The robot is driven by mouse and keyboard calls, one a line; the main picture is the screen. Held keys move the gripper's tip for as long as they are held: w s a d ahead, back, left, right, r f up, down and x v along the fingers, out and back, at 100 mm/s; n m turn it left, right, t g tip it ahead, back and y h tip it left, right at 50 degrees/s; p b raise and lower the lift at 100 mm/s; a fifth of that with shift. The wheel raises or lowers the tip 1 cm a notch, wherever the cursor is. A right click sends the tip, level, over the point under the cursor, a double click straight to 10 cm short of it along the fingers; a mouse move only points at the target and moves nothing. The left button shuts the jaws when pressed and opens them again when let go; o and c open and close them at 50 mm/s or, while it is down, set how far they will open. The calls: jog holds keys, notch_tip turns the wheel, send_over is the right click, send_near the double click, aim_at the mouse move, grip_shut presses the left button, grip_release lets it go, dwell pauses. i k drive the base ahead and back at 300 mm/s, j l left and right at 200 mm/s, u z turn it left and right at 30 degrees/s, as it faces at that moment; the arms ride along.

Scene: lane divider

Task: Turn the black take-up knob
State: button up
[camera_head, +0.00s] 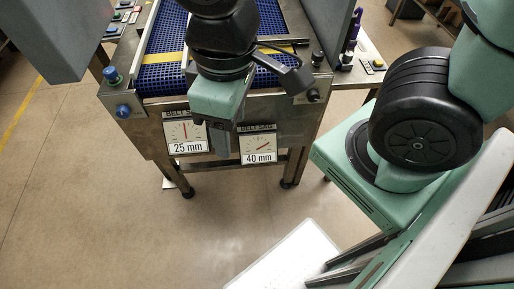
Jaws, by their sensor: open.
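The conveyor (265,105) has a blue belt (165,62) and stands ahead of me. At its right corner a black knob (313,95) sits on the front face, with another black knob (318,58) above it on top; I cannot tell which is the take-up knob. My gripper (222,145) hangs in front of the conveyor's front edge, pointing down, left of the black knobs and apart from them. It is open and I see nothing between its fingers; their tips are partly hard to make out.
Blue knobs (123,111) sit at the conveyor's left corner. Two belt sag plates hang in front, a 25 mm plate (187,132) and a 40 mm plate (258,146). A side shelf (362,68) holds a purple item (351,38). The floor in front is clear.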

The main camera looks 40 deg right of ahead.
aim_at(313, 95)
jog(key=k+l+z, duration=0.25)
jog(key=z, duration=0.25)
jog(key=k+l+z, duration=0.15)
jog(key=l+z, duration=0.35)
